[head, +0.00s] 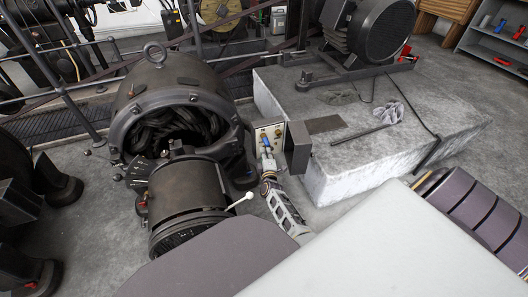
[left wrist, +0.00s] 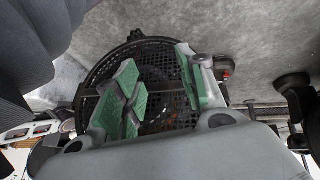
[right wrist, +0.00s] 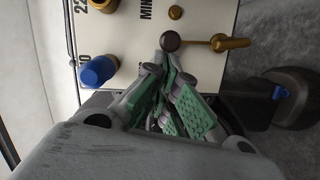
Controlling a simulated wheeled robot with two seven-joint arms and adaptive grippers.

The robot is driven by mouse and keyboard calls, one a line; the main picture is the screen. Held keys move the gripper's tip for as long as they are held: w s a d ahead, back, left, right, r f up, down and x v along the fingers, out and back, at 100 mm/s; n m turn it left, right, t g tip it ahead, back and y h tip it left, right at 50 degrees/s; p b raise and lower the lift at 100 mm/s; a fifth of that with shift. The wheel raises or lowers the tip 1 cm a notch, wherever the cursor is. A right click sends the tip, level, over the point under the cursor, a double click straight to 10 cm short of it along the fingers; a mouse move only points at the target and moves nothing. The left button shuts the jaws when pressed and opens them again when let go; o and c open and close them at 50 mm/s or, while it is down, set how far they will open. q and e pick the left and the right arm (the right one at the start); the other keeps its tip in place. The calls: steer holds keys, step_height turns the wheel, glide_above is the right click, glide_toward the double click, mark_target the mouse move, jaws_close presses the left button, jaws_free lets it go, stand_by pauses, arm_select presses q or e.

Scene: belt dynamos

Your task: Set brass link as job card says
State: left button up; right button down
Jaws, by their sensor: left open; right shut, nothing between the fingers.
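A cream terminal panel (head: 268,132) stands beside the large dynamo; in the right wrist view the panel (right wrist: 130,40) fills the top, with partly cut-off lettering. The brass link (right wrist: 205,44) is a thin bar running from a dark round knob (right wrist: 170,41) to a brass knob (right wrist: 240,43). My right gripper (right wrist: 165,78) is shut and empty, its fingertips just below the dark knob; I cannot tell whether they touch it. It also shows in the head view (head: 266,152) at the panel. My left gripper (left wrist: 160,80) is open and empty above a round black mesh. I cannot make out a job card.
A blue-capped terminal (right wrist: 97,70) and a brass post (right wrist: 175,12) stand near the link. In the head view, the dynamo (head: 180,90) is left of the panel, a dark box (head: 298,148) right of it, and a pale stone block (head: 350,165) beyond the box.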

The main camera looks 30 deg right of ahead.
steer(key=d+m+p, duration=0.1)
steer(key=d+r+m+p, duration=0.1)
steer(key=p, duration=0.1)
steer(key=d+m+p, duration=0.1)
steer(key=m+p, duration=0.1)
steer(key=shift+s+d+r+g+y, duration=0.1)
steer(key=shift+s+r+g+y, duration=0.05)
steer(key=shift+s+g+y, duration=0.25)
arm_select(q)
steer(key=s+a+r+g+y, duration=0.1)
steer(key=a+r+g, duration=0.1)
steer(key=r, duration=0.4)
steer(key=shift+a+r+y+p, duration=0.35)
steer(key=shift+a+y+p, duration=0.1)
steer(key=shift+a, duration=0.2)
arm_select(e)
steer(key=shift+s+d, duration=0.1)
steer(key=shift+d, duration=0.35)
arm_select(q)
steer(key=shift+s+f, duration=0.15)
steer(key=shift+w+r, duration=0.2)
arm_select(e)
steer(key=shift+s, duration=0.15)
arm_select(q)
steer(key=shift+s+f, duration=0.1)
arm_select(e)
glide_toward(272, 149)
steer(key=shift+w+d+r, duration=0.45)
steer(key=shift+d+r, duration=0.1)
